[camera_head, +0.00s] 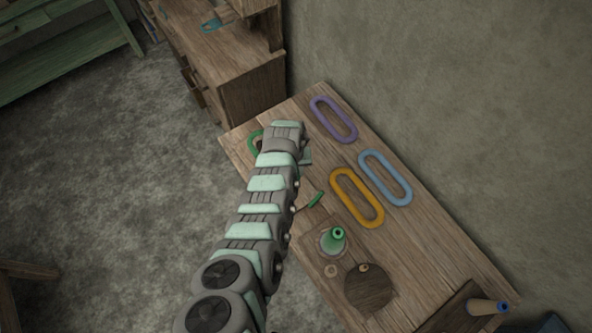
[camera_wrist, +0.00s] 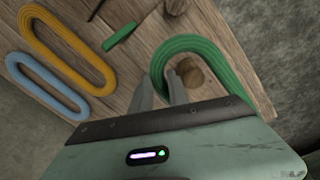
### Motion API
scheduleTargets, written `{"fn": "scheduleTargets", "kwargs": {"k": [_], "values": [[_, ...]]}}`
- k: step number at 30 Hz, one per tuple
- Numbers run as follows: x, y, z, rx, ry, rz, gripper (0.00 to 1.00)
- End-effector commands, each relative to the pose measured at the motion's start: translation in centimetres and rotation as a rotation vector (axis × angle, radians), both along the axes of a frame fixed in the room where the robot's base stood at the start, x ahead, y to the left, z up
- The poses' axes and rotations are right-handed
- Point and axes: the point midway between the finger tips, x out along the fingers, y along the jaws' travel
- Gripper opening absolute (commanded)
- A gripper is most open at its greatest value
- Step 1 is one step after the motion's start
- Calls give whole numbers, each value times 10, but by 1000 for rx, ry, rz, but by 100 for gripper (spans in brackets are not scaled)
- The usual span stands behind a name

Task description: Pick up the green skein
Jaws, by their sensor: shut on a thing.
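The green skein (camera_wrist: 205,45) is an oval loop of thick green yarn over the wooden table. In the head view only a bit of the green skein (camera_head: 252,143) shows at the table's far left end, beside my arm, which hides the rest. In the wrist view my gripper (camera_wrist: 159,82) has its two grey fingers on either side of the skein's left strand, shut on it. In the head view the fingertips are hidden behind my arm. I cannot tell whether the skein is clear of the table.
Purple (camera_head: 333,119), light blue (camera_head: 385,178) and yellow (camera_head: 356,198) skeins lie on the table (camera_head: 440,245). A green-topped cone (camera_head: 334,239), a round wooden disc (camera_head: 369,288) and a thin green tool (camera_head: 316,200) lie nearer. A brown wooden piece (camera_wrist: 190,74) shows inside the green loop.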

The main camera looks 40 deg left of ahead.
Motion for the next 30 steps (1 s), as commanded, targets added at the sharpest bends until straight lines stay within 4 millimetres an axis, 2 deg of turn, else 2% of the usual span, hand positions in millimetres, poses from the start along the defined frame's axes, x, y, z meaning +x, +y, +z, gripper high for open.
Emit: {"fn": "scheduleTargets", "kwargs": {"k": [30], "values": [[1,1,49,3,-3,-1,0]]}}
